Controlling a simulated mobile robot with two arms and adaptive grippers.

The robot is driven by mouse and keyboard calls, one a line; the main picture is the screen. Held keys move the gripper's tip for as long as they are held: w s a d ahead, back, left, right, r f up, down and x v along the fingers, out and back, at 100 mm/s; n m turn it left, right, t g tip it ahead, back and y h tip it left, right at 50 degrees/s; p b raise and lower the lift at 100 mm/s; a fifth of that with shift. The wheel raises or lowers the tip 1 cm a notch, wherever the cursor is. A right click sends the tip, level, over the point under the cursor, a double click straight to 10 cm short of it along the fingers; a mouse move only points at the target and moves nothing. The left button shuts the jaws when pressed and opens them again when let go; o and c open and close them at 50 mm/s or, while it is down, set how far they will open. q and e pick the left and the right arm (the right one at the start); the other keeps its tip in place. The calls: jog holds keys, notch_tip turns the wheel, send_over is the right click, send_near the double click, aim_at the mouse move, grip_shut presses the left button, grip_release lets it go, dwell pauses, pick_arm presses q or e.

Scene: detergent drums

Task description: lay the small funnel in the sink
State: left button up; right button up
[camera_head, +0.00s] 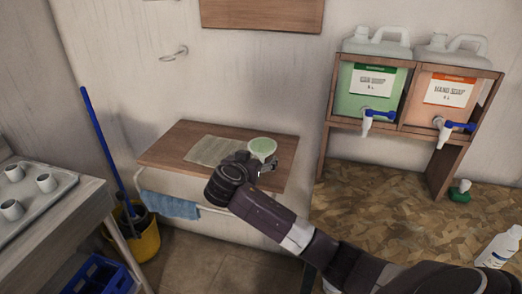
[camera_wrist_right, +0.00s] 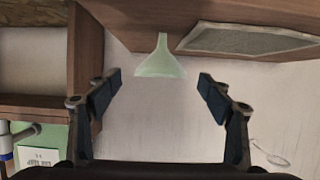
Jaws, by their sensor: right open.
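The small pale green funnel (camera_head: 262,147) is at the wooden wall shelf (camera_head: 284,160), wide mouth up and spout down. My right gripper (camera_head: 254,164) is right by it, on the near side, and partly covers its lower part in the head view. In the right wrist view, which looks upside down, the funnel (camera_wrist_right: 160,62) sits beyond the gap between the two open fingers of my right gripper (camera_wrist_right: 159,82). The fingers do not appear to touch it. No sink shows in either view. My left gripper is out of view.
A grey mat (camera_head: 213,150) lies on the shelf beside the funnel. A blue towel (camera_head: 170,205) hangs on a rail below. A rack with two soap drums (camera_head: 354,100) stands at right. A bucket (camera_head: 146,238) and a tray of cups (camera_head: 60,183) are at left.

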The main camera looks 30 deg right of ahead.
aim_at(258, 153)
jog(key=x, duration=0.3)
jog(key=shift+w+d+r+p, duration=0.15)
jog(key=shift+w+r+p, duration=0.1)
jog(key=shift+p, duration=0.15)
jog(key=shift+w+d+f, duration=0.2)
jog(key=shift+w, duration=0.05)
jog(key=c, duration=0.8)
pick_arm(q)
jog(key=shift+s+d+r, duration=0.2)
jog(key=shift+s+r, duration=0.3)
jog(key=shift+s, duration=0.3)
pick_arm(e)
jog(key=shift+c, duration=0.2)
jog(key=shift+r, duration=0.1)
